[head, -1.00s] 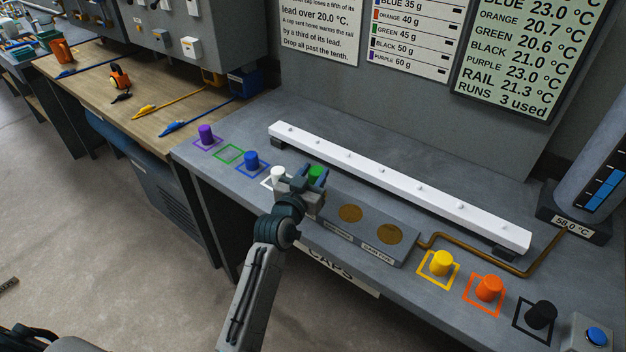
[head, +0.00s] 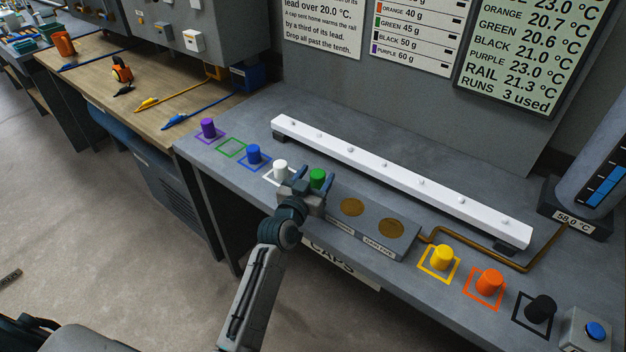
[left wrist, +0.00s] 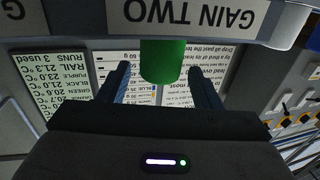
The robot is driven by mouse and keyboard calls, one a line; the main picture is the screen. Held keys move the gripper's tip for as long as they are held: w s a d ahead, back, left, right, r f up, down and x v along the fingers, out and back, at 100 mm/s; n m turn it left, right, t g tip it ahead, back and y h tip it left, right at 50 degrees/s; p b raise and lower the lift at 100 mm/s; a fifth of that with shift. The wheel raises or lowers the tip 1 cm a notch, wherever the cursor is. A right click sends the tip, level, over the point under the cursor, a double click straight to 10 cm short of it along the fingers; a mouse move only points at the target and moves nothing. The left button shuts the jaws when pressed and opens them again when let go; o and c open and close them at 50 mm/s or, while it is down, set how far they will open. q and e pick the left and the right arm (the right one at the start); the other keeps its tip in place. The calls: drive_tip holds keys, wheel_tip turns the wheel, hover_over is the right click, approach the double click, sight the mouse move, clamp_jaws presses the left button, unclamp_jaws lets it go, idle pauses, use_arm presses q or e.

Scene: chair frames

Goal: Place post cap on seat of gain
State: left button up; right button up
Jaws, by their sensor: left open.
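The green post cap (head: 317,177) stands upright at the left end of the grey gain block (head: 372,219), where it hides the seat beneath it. In the left wrist view, which is upside down, the green cap (left wrist: 163,62) stands behind the label GAIN TWO (left wrist: 186,12). My left gripper (head: 309,184) is open around the cap, one finger on each side. In the left wrist view a gap shows between each finger and the cap. Two copper seats (head: 352,207) (head: 391,228) on the block are bare. My right gripper is not in view.
Purple (head: 208,128), blue (head: 253,154) and white (head: 280,171) caps stand to the left. Yellow (head: 442,256), orange (head: 490,282) and black (head: 541,309) caps stand to the right. The green outline (head: 232,147) is empty. A white rail (head: 400,177) lies behind the block.

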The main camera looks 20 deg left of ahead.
use_arm(q)
drive_tip(key=shift+r, duration=0.3)
drive_tip(key=s+a+b, duration=0.1)
drive_tip(key=s+b, duration=0.2)
drive_tip(key=s, duration=0.9)
drive_tip(key=shift+a, duration=0.2)
drive_tip(key=shift+f, duration=0.15)
